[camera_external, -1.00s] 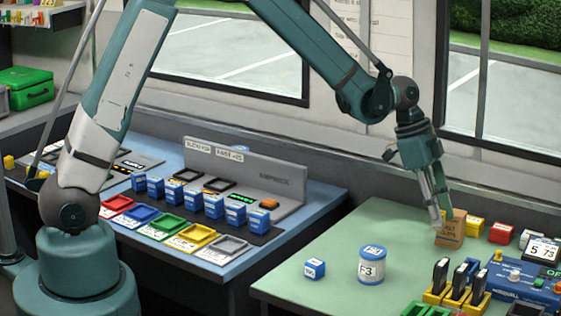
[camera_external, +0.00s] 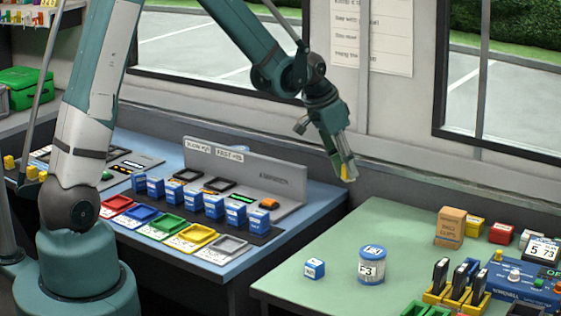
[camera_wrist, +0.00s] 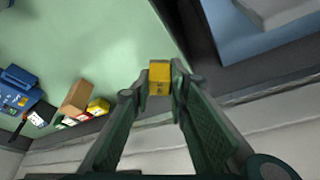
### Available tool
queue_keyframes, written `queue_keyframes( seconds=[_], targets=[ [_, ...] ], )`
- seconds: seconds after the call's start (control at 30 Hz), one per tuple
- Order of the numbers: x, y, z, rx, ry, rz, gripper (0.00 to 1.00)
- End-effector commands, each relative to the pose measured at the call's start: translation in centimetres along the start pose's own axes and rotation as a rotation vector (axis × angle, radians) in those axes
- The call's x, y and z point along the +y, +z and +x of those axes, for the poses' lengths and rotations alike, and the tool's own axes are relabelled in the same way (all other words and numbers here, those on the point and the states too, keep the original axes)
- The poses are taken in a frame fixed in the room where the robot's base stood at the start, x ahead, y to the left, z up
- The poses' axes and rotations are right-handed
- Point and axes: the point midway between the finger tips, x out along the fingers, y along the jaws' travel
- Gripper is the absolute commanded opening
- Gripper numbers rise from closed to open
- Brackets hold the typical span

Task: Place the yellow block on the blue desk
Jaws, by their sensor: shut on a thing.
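My gripper (camera_external: 345,172) is shut on the yellow block (camera_external: 344,172) and holds it in the air, above the gap between the green desk and the blue desk (camera_external: 318,199). In the wrist view the yellow block (camera_wrist: 160,73) sits between the two fingertips of my gripper (camera_wrist: 158,84). The blue desk also shows at the upper right of the wrist view (camera_wrist: 235,50). It carries a row of blue blocks (camera_external: 196,200) and several coloured trays (camera_external: 170,226) in front of them.
The green desk (camera_external: 330,250) holds a cardboard box (camera_external: 450,226), another yellow block (camera_external: 475,226), a red block (camera_external: 501,232), a blue-lidded can (camera_external: 372,265), a small blue block (camera_external: 314,268) and a blue device (camera_external: 520,280). A grey upright panel (camera_external: 250,175) stands behind the blue blocks.

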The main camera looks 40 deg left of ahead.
Motion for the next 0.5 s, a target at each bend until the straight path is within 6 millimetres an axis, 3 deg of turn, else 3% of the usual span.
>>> queue_keyframes(
  seconds=[0.03, 0.2, 0.5],
  targets=[
    [-1.7, 0.9, -0.5, 0.0, -0.019, -0.044, 0.04],
    [-6.4, 3.3, -1.8, 0.001, -0.076, -0.181, 0.04],
    [-12.6, 7.3, -4.0, 0.0, -0.158, -0.379, 0.04]
  ],
)
